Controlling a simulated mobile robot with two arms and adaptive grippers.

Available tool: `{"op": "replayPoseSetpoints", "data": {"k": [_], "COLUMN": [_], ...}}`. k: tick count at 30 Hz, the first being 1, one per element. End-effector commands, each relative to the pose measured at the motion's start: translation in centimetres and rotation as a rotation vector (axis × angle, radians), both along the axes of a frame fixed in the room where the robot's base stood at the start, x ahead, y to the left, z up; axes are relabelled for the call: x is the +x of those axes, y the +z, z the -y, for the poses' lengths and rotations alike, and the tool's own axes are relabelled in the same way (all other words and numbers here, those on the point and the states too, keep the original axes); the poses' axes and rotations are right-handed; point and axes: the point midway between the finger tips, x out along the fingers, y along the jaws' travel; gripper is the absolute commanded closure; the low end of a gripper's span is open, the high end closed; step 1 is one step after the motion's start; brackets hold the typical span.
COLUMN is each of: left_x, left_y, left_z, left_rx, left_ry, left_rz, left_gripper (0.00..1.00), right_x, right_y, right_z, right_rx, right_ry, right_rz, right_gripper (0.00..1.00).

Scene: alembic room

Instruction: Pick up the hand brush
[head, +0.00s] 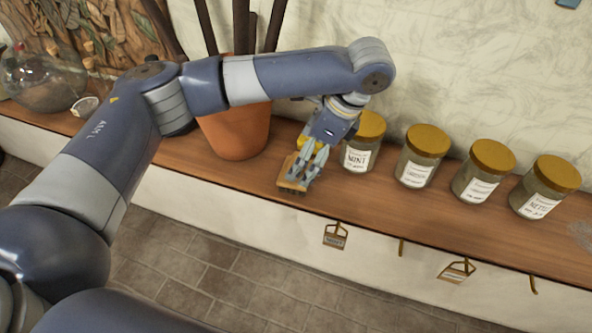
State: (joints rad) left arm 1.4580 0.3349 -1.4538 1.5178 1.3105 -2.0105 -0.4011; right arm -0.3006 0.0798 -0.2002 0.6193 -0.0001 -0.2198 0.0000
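The hand brush (288,175) is a small tan wooden piece with dark bristles at its lower end. It is at the front part of the wooden shelf, between the terracotta pot and the jars. My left gripper (302,172) reaches down from above right, with its fingers at the brush and partly covering it. I cannot tell whether the fingers are closed on it, or whether the brush touches the shelf. My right gripper is not in view.
A terracotta pot (237,131) with dark poles stands left of the brush. Several labelled jars with gold lids, the nearest a mint jar (358,158), stand to the right. Small tags (335,238) hang from hooks below the shelf (400,208). Glassware (45,85) stands far left.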

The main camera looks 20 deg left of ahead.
Motion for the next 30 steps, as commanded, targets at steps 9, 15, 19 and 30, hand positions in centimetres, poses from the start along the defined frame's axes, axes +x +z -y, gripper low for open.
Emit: {"op": "replayPoseSetpoints", "data": {"k": [9,15,19,30], "left_x": [-0.2,-0.2,-0.2,-0.2], "left_y": [-2.6,-5.0,-5.4,-5.3], "left_z": [-1.4,-2.2,-2.3,-2.3], "left_rx": [0.003,0.0,0.0,0.0], "left_ry": [0.001,0.0,-0.001,-0.001], "left_rz": [-0.002,0.001,0.002,0.002], "left_gripper": [0.03,0.03,0.03,0.52], "right_x": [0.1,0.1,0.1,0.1], "right_y": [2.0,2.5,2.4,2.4], "right_z": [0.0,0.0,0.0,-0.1], "right_rx": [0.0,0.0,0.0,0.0], "right_ry": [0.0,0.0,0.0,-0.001], "right_rz": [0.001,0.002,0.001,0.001], "right_gripper": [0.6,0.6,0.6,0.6]}}
